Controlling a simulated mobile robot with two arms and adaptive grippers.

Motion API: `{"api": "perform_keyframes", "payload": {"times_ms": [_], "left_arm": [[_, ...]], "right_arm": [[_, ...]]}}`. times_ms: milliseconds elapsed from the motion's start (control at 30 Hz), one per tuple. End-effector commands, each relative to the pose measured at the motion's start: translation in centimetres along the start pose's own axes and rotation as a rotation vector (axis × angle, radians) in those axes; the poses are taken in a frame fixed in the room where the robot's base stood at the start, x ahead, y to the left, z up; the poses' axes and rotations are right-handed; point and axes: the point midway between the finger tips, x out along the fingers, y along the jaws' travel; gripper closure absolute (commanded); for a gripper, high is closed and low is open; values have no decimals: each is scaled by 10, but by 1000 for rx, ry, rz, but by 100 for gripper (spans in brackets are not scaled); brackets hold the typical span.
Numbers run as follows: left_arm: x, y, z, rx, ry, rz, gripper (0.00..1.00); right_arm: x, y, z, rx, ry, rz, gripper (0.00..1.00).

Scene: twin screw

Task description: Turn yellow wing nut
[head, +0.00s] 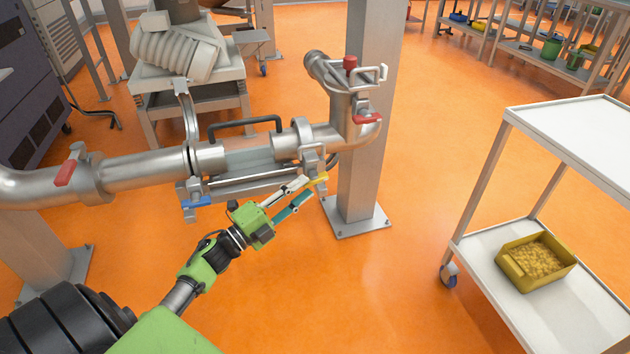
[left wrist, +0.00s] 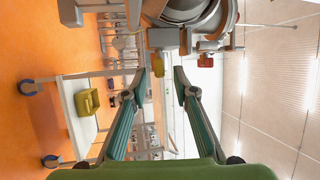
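The yellow wing nut (head: 319,180) is at the right end of the pipe section, on the clamp below the pipe. My left gripper (head: 308,189) reaches up to it from the lower left, with its fingertips close to the nut. In the left wrist view my left gripper (left wrist: 160,75) has its two fingers apart, with nothing clasped between them. My right gripper is not in view.
A blue wing nut (head: 197,202) is on the left clamp. Pipes with red handles (head: 67,172) and a steel post (head: 365,130) stand close by. A white cart (head: 490,240) with a yellow bin (head: 512,268) is at the right. The orange floor between is clear.

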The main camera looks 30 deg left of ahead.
Motion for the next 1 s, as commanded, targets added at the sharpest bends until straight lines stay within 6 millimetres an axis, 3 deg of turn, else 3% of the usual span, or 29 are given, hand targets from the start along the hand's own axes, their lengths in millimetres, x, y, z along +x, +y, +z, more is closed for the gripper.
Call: {"api": "perform_keyframes", "payload": {"times_ms": [100, 300, 667, 800, 1000], "left_arm": [[23, 0, 0, 0, 1, -2, 74], [45, 1, 1, -1, -1, 0, 74], [51, 1, 0, -1, -1, 1, 74], [51, 1, 0, -1, -1, 1, 100], [50, 1, 0, -1, -1, 1, 100]], "right_arm": [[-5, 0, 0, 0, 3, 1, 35], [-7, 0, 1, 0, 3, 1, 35], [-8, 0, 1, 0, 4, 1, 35], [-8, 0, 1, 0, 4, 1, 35], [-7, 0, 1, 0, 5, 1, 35]]}}
